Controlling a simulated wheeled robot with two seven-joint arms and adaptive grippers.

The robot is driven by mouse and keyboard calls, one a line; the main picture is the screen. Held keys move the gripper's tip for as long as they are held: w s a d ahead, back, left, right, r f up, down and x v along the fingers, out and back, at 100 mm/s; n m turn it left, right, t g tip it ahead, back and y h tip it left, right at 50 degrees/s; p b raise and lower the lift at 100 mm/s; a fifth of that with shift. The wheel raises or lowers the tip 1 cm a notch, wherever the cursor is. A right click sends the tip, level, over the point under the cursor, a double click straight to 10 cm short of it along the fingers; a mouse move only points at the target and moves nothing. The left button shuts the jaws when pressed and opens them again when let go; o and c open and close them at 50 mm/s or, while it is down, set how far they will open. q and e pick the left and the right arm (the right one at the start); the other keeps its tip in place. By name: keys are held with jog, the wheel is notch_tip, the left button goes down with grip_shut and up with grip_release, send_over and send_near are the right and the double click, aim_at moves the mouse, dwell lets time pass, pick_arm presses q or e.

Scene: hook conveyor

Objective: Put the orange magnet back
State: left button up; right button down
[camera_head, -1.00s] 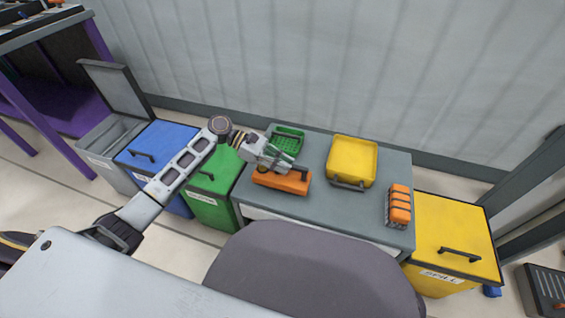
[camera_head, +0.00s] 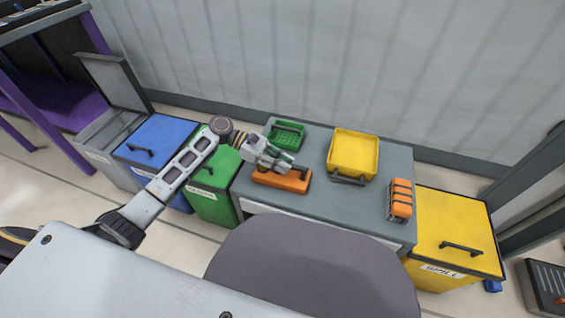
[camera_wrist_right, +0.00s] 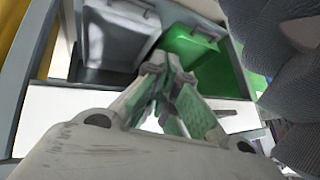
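The orange magnet (camera_head: 281,181), a block with a dark handle on top, rests on the grey table top in the head view. My left gripper (camera_head: 284,165) reaches in from the left and is right over the block, at its dark handle. The gripper covers part of the handle, and I cannot tell if its fingers are around it. My right gripper (camera_wrist_right: 163,72) shows in the right wrist view, its green-padded fingers converging at the tips with nothing seen between them. It is not seen in the head view.
The grey table (camera_head: 320,205) also holds a green basket (camera_head: 287,134), a yellow tray (camera_head: 353,152) and a rack of orange items (camera_head: 399,199). Blue (camera_head: 158,147), green (camera_head: 212,178) and yellow (camera_head: 455,235) bins flank it. A dark chair back (camera_head: 315,270) stands in front.

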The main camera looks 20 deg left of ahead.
pick_arm(q)
jog(key=shift+o, duration=1.3)
pick_arm(e)
jog(key=shift+w+r, duration=0.1)
pick_arm(q)
jog(key=shift+r, duration=0.1)
pick_arm(e)
jog(key=shift+w, duration=0.2)
